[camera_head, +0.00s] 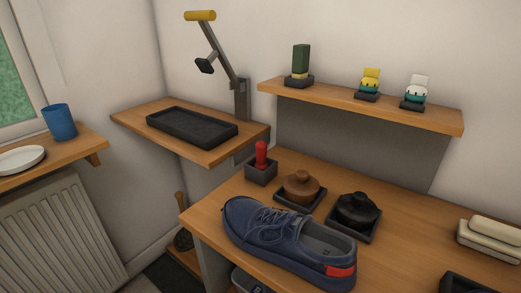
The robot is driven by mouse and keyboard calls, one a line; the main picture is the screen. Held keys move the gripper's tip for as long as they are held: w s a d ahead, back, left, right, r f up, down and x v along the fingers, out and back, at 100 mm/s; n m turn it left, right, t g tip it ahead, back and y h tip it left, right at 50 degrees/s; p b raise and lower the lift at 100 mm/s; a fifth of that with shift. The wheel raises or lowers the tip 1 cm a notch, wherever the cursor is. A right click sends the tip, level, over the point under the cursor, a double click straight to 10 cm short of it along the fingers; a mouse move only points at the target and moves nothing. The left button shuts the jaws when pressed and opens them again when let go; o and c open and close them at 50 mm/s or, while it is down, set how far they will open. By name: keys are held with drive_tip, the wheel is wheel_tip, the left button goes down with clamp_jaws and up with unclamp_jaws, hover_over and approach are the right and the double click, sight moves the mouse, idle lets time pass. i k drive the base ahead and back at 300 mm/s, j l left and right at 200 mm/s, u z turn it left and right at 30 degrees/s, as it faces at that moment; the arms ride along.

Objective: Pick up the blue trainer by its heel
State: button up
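The blue trainer (275,240) lies upright on the wooden bench (415,258), close to its front edge. Its toe points to the left and its heel to the lower right. The laces and the dark opening face up. Nothing is touching the heel from above. My gripper is not in view.
Behind the trainer are a brown lidded pot (301,187), a black lidded pot (357,210) and a red-handled item in a dark holder (261,168). Pale blocks (490,236) lie at right. A shelf (360,103) overhangs the back. A lever stand (225,65) rises at upper left.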

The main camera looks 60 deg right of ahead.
sight(325, 257)
drive_tip(key=j+z, duration=0.1)
drive_tip(key=z, duration=0.3)
drive_tip(key=j+z, duration=0.15)
drive_tip(key=z, duration=0.3)
drive_tip(key=j+z, duration=0.1)
drive_tip(key=z, duration=0.3)
drive_tip(key=j+z, duration=0.1)
drive_tip(key=z, duration=0.35)
drive_tip(key=k, duration=0.05)
